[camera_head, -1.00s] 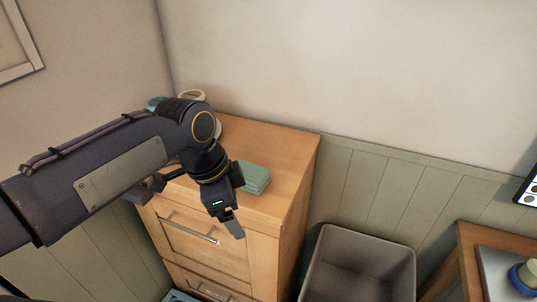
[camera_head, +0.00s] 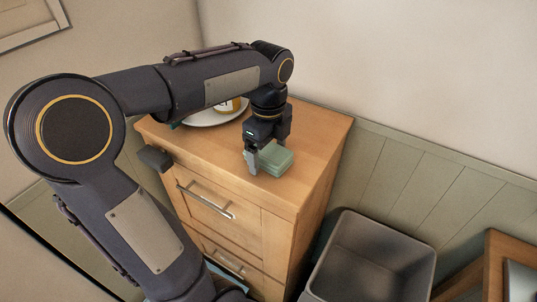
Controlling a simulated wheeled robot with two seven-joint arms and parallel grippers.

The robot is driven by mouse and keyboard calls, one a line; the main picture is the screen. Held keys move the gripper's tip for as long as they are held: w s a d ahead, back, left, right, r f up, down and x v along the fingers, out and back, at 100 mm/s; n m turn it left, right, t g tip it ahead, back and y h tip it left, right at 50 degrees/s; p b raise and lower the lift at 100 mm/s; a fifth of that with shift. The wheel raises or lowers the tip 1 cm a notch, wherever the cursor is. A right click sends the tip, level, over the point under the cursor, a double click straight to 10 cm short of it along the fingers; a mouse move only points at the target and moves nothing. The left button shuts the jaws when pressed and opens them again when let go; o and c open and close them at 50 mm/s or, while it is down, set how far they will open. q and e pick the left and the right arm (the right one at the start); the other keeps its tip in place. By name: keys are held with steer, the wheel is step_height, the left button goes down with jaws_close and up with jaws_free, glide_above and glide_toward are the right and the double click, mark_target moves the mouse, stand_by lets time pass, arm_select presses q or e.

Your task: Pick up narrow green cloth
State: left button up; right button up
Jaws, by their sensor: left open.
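A folded green cloth (camera_head: 277,160) lies on top of the wooden cabinet (camera_head: 321,142), near its front edge. My left gripper (camera_head: 256,162) points down at the left side of the cloth. It is open, with one light grey finger showing in front; the other finger is mostly hidden behind the wrist and cloth. I cannot tell whether a finger touches the cloth. My right gripper is out of view.
A white plate (camera_head: 205,119) with a small cup-like item (camera_head: 227,106) sits behind my left arm on the cabinet. A grey bin (camera_head: 376,258) stands on the floor to the right. A wooden table edge (camera_head: 494,262) shows at lower right. The cabinet top right of the cloth is clear.

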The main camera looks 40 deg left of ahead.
arm_select(q)
steer(key=shift+f, duration=0.1)
steer(key=shift+c, duration=0.4)
steer(key=c, duration=1)
steer(key=shift+r, duration=0.45)
step_height(320, 180, up, 2)
steer(key=shift+r, duration=0.1)
steer(key=s+d+r, duration=0.1)
steer(key=s+r, duration=0.9)
steer(key=s, duration=0.4)
steer(key=shift+d+b, duration=0.25)
steer(key=shift+b, duration=0.1)
